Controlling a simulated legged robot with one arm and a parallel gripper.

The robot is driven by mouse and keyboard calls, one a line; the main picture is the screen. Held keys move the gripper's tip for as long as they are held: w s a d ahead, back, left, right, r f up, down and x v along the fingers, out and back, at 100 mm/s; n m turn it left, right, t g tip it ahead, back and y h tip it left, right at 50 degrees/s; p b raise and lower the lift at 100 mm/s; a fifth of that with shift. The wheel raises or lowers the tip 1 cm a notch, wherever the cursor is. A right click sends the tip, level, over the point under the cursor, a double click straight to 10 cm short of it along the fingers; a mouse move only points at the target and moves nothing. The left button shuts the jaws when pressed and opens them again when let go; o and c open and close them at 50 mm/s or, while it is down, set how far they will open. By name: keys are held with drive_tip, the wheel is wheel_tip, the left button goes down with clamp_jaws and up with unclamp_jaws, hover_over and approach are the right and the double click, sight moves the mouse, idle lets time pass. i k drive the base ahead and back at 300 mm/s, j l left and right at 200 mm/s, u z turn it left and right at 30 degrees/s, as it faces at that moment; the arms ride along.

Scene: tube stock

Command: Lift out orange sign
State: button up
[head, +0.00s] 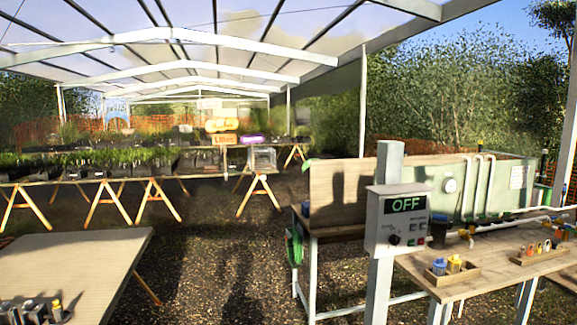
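A small orange sign (223,140) stands far off, at the right end of the long plant bench (205,150). It is upright and small in the head view, and its lettering cannot be read. A purple sign (252,139) is just to its right, and rounded yellow shapes (222,125) show just above it. What holds the orange sign at its base is too small to tell. My gripper is not in view.
A wooden table (75,262) is at the near left, with metal pieces (35,312) on its front edge. A post with an OFF control box (397,220) and a workbench (470,275) stand at right. Open gravel (215,250) lies between.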

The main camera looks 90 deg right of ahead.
sight(225, 139)
drive_tip(key=z, duration=3.3)
drive_tip(key=i+j+u, duration=0.1)
drive_tip(key=i+u, duration=0.25)
drive_tip(key=i, duration=0.3)
drive_tip(key=i+u, duration=0.4)
drive_tip(key=i, duration=1.4)
drive_tip(key=i+j, duration=0.1)
drive_tip(key=i, duration=3.4)
drive_tip(key=i+l+z, duration=0.2)
drive_tip(key=i+z, duration=0.25)
drive_tip(key=i, duration=0.15)
drive_tip(key=i+z, duration=0.45)
drive_tip(key=i, duration=0.15)
drive_tip(key=i+j+z, duration=0.3)
drive_tip(key=i+z, duration=0.15)
drive_tip(key=i, duration=0.15)
drive_tip(key=i+l+z, duration=0.15)
drive_tip(key=i, duration=0.3)
drive_tip(key=i+l+z, duration=0.2)
drive_tip(key=i, duration=0.3)
drive_tip(key=i+l+z, duration=0.15)
drive_tip(key=i, duration=0.3)
